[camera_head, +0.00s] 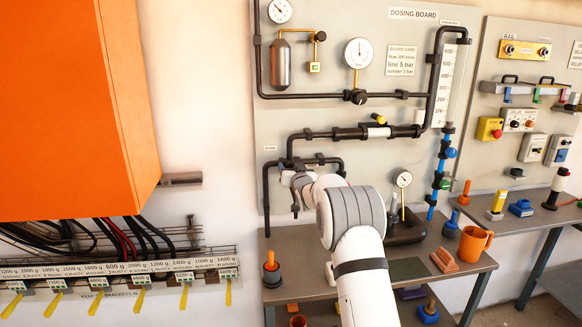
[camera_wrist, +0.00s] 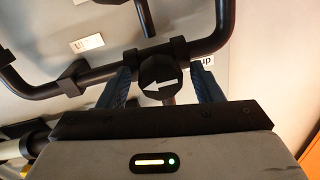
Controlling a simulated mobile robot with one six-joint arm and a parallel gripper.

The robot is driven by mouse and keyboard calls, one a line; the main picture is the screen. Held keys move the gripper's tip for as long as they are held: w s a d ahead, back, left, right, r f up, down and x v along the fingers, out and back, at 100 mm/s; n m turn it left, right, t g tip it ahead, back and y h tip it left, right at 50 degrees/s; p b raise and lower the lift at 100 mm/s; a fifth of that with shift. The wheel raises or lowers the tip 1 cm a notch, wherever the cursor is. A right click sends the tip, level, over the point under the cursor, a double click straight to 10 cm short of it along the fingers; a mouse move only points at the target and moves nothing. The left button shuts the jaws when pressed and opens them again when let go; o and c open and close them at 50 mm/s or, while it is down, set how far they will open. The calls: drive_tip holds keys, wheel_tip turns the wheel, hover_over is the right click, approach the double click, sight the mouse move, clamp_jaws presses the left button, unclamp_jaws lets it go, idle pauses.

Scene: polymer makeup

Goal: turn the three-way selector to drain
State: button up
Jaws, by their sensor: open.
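The selector knob (camera_wrist: 158,84) is black with a white arrow and sits on a black pipe in the wrist view. Its arrow points left in that view. My gripper (camera_wrist: 163,82) is open, with one blue finger on each side of the knob and a visible gap on both sides. I cannot tell how deep the fingers reach around it. In the head view my gripper (camera_head: 296,192) is at the lower left pipes of the dosing board; the selector is not clearly visible there. White labels (camera_wrist: 87,43) stand near the knob, one partly hidden by a finger; I cannot read "drain".
Black pipes (camera_head: 330,133) run across the dosing board (camera_head: 410,30) around my gripper. A bench (camera_head: 425,262) below holds an orange mug (camera_head: 474,245) and other items. An orange cabinet (camera_head: 75,110) hangs at left, above a rack of labelled yellow tags (camera_head: 140,298).

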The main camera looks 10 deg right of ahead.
drive_tip(key=shift+c, duration=0.4)
drive_tip(key=shift+a, duration=0.1)
drive_tip(key=c, duration=0.9)
drive_tip(key=shift+f+b, duration=0.1)
drive_tip(key=shift+b, duration=0.35)
drive_tip(key=m+b, duration=0.3)
drive_tip(key=m, duration=0.1)
drive_tip(key=shift+f, duration=0.1)
drive_tip(key=m+b, duration=0.4)
drive_tip(key=m, duration=0.2)
drive_tip(key=shift+t, duration=0.4)
drive_tip(key=m+h+b, duration=0.1)
drive_tip(key=m+b, duration=0.1)
drive_tip(key=m, duration=0.2)
drive_tip(key=shift+m+b, duration=0.4)
drive_tip(key=m+b, duration=0.3)
drive_tip(key=m, duration=0.2)
drive_tip(key=shift+h, duration=0.3)
drive_tip(key=shift+r+m, duration=0.2)
drive_tip(key=shift+m, duration=0.1)
